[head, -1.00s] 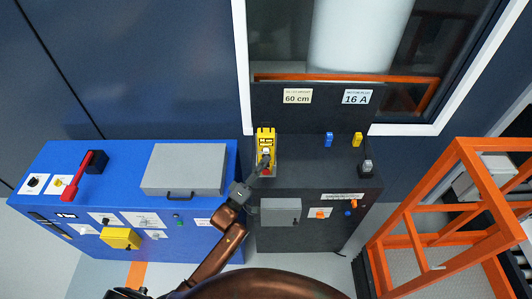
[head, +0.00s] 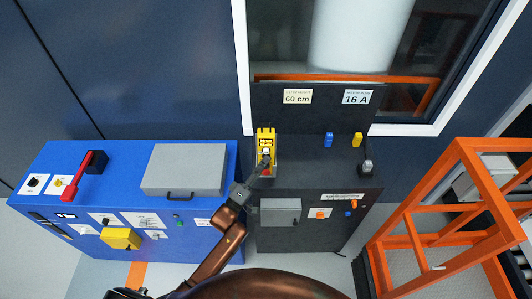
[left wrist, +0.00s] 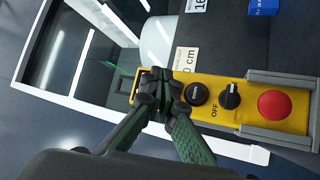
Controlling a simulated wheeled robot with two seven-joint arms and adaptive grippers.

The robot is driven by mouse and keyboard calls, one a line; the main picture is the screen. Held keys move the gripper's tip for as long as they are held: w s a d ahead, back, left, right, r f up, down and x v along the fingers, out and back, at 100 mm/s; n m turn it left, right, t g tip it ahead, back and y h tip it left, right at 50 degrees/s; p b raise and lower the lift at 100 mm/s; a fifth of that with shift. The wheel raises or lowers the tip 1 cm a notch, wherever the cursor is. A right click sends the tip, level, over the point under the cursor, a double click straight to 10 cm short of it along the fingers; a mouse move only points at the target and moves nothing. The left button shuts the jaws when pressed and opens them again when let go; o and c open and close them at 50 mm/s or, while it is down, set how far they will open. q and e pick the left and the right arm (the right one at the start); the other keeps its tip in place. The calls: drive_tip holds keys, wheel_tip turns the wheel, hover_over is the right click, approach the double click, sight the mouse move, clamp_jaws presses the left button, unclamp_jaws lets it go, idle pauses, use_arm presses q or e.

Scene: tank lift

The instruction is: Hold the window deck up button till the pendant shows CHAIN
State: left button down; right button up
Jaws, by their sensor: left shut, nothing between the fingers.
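The yellow pendant (head: 272,143) stands on the dark console below the window. In the left wrist view, its yellow face (left wrist: 245,116) carries a red mushroom button (left wrist: 274,104), a black selector knob (left wrist: 230,95) marked OFF and a black button (left wrist: 197,94). My left gripper (head: 265,158) is over the pendant. In the left wrist view its shut, empty fingertips (left wrist: 158,92) cover the pendant's end beyond the black button. They hide the control under them, so I cannot tell whether it is pressed. The pendant's display text is not readable. My right gripper is out of view.
The dark console (head: 305,173) carries a blue plug (head: 329,140), a yellow plug (head: 357,139) and signs reading 60 cm (head: 297,97) and 16 A (head: 357,97). A blue cabinet (head: 120,170) stands left. An orange frame (head: 410,240) stands right.

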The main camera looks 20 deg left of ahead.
use_arm(q)
drive_tip(key=shift+w, duration=0.1)
drive_tip(key=shift+w+a, duration=0.1)
drive_tip(key=shift+w, duration=0.2)
drive_tip(key=shift+w+a, duration=0.15)
drive_tip(key=shift+w, duration=0.4)
idle(0.9)
idle(1.0)
idle(1.1)
idle(1.3)
drive_tip(key=shift+s, duration=0.15)
idle(0.3)
drive_tip(key=shift+s+d+p, duration=0.3)
drive_tip(key=shift+s+p, duration=0.2)
drive_tip(key=shift+s, duration=0.3)
